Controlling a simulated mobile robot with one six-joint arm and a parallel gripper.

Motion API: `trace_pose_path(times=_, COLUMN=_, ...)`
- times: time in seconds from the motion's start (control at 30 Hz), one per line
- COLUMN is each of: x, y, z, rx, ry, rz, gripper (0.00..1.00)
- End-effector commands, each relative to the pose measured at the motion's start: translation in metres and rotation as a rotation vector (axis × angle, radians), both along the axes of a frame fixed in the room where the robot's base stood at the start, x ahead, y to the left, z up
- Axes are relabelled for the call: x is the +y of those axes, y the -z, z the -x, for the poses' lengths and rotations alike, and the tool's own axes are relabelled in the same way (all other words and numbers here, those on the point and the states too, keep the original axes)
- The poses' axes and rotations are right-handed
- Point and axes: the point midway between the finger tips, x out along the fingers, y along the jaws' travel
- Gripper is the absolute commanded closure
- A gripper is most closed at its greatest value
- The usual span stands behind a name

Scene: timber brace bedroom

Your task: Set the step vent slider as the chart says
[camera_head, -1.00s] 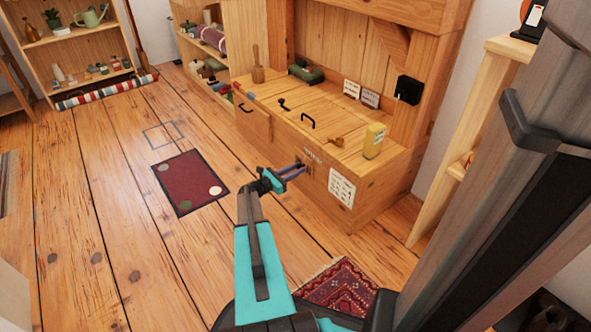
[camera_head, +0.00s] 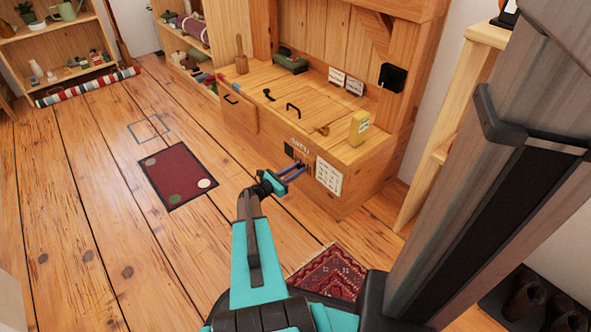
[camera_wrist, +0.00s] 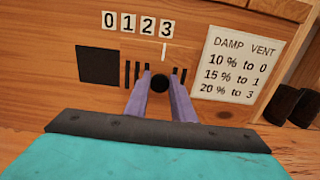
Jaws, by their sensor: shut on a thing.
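The vent slider's round black knob (camera_wrist: 160,83) sits between the fingertips of my gripper (camera_wrist: 160,88), which is shut on it. My gripper also shows in the head view (camera_head: 296,171), at the step front. In the wrist view the scale labels (camera_wrist: 137,23) read 0, 1, 2, 3. A white pointer line (camera_wrist: 164,51) stands above the knob, under the 3. Dark vent slots show beside the fingers, with a dark square opening (camera_wrist: 98,65) to their left. The chart (camera_wrist: 238,66) reads: DAMP VENT, 10 % to 0, 15 % to 1, 20 % to 3.
A yellow device (camera_head: 359,128) stands on the step top; its reading is too small to tell. A black box (camera_head: 392,78) is on the right post. A patterned rug (camera_head: 329,273) lies before the step.

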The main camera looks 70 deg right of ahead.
Motion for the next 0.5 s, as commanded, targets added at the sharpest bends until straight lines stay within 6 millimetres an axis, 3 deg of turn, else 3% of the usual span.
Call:
trace_pose_path(times=0.03, x=0.0040, y=0.0013, z=0.0053, rx=-0.001, ry=0.016, rz=-0.001, gripper=1.00)
trace_pose_path(times=0.07, x=0.0040, y=0.0015, z=0.0054, rx=-0.001, ry=0.016, rz=-0.001, gripper=0.72)
trace_pose_path(times=0.13, x=0.0040, y=0.0015, z=0.0052, rx=-0.001, ry=0.015, rz=-0.002, gripper=0.61)
trace_pose_path(times=0.5, x=0.0032, y=0.0003, z=0.0021, rx=0.000, ry=0.009, rz=0.000, gripper=0.59)
